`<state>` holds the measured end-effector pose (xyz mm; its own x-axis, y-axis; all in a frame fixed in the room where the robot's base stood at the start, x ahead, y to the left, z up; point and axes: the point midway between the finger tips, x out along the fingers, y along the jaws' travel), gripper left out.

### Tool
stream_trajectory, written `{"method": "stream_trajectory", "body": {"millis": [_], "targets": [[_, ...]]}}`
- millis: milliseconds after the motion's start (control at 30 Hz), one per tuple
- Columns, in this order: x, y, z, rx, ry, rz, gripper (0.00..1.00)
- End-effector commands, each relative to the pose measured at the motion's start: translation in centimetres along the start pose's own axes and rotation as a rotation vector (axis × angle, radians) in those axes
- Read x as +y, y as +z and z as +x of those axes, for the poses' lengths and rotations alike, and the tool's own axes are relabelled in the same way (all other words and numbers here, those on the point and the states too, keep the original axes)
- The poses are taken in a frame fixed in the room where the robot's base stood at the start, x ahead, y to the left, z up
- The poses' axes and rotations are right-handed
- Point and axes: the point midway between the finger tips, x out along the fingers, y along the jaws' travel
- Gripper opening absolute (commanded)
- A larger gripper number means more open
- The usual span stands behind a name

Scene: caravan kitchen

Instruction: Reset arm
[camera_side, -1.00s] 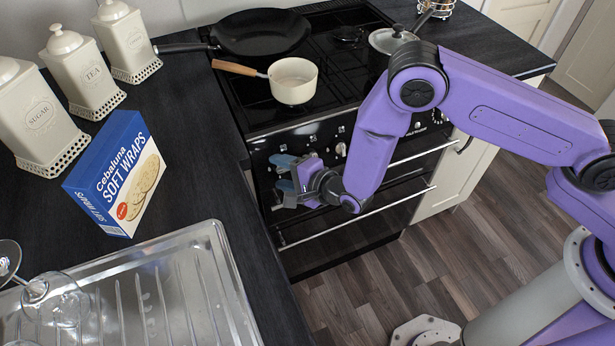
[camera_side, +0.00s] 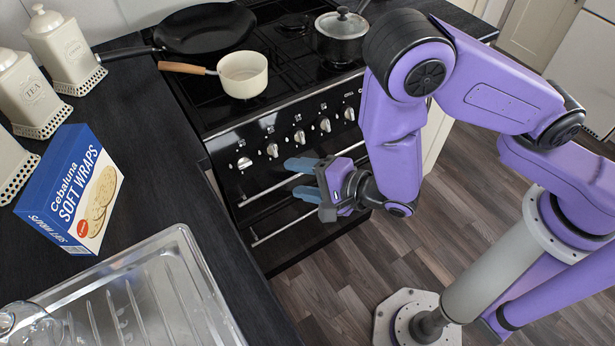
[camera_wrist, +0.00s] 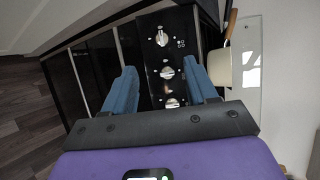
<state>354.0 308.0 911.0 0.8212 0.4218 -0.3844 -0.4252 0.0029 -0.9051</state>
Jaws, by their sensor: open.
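My gripper (camera_side: 303,180) is in front of the black oven (camera_side: 262,190), below the row of control knobs, with its fingers pointing left in the side view. Its two blue fingers are apart with nothing between them. In the wrist view my gripper (camera_wrist: 163,88) also shows open and empty, facing the oven's knobs (camera_wrist: 165,72). Whether a finger touches the oven front cannot be told.
A cream saucepan (camera_side: 243,76), a black frying pan (camera_side: 205,28) and a lidded pot (camera_side: 340,40) stand on the hob. A wraps box (camera_side: 75,195), white canisters (camera_side: 65,50) and a metal drainer (camera_side: 150,290) are on the left counter. The floor (camera_side: 330,285) is clear.

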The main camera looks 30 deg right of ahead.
Motion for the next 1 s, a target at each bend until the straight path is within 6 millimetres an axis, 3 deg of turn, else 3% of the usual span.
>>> {"method": "stream_trajectory", "body": {"millis": [200,667,833,1000], "targets": [[-0.1,0.0,-1.1,-0.001,-0.002,0.000,0.57],[-0.2,-0.1,-1.2,0.005,-0.005,0.006,0.57],[-3.2,-2.2,-1.4,0.104,-0.081,0.139,0.57],[-8.5,-7.6,-3.4,0.324,-0.251,0.473,0.57]]}}
